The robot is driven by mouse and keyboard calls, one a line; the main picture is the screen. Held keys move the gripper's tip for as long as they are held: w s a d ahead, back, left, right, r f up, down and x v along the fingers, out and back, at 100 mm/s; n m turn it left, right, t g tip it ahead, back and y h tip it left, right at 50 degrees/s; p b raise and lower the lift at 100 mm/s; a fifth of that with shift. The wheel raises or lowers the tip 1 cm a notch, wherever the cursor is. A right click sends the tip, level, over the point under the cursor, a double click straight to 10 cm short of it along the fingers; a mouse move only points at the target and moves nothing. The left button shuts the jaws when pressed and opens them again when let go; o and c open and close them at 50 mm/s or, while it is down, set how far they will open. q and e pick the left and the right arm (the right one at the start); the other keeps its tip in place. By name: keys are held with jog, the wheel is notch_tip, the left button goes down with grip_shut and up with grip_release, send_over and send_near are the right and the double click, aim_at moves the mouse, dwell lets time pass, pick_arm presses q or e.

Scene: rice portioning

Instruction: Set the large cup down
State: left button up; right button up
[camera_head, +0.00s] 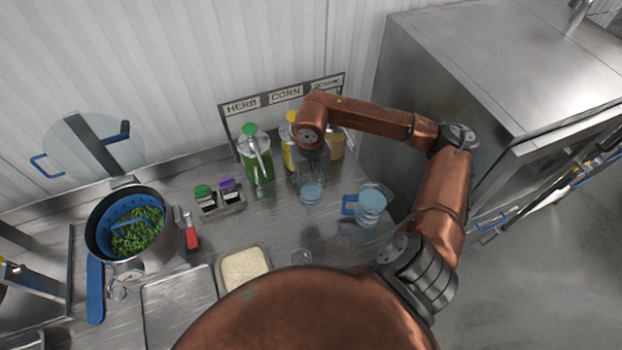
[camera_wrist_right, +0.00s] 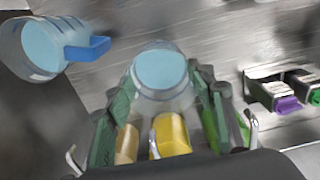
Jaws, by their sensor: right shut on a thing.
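The large cup (camera_head: 311,194) is clear with light blue contents. My right gripper (camera_head: 312,170) is shut on it from the back, beside the jars. In the right wrist view the cup (camera_wrist_right: 161,72) sits between the two fingers of the right gripper (camera_wrist_right: 163,100). It looks about upright over the steel counter (camera_head: 270,220). I cannot tell whether its base touches the counter. My left gripper does not show.
A blue-handled jug (camera_head: 371,207) stands right of the cup. A green jar (camera_head: 257,165), a holder with green and purple caps (camera_head: 222,203), a rice tray (camera_head: 245,266) and a pot of green pieces (camera_head: 133,232) lie left.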

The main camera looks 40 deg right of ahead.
jog(key=w+d+f+p, duration=0.5)
jog(key=w+f, duration=0.3)
jog(key=f, duration=0.3)
jog(key=shift+d+f, duration=0.25)
jog(key=shift+d, duration=0.65)
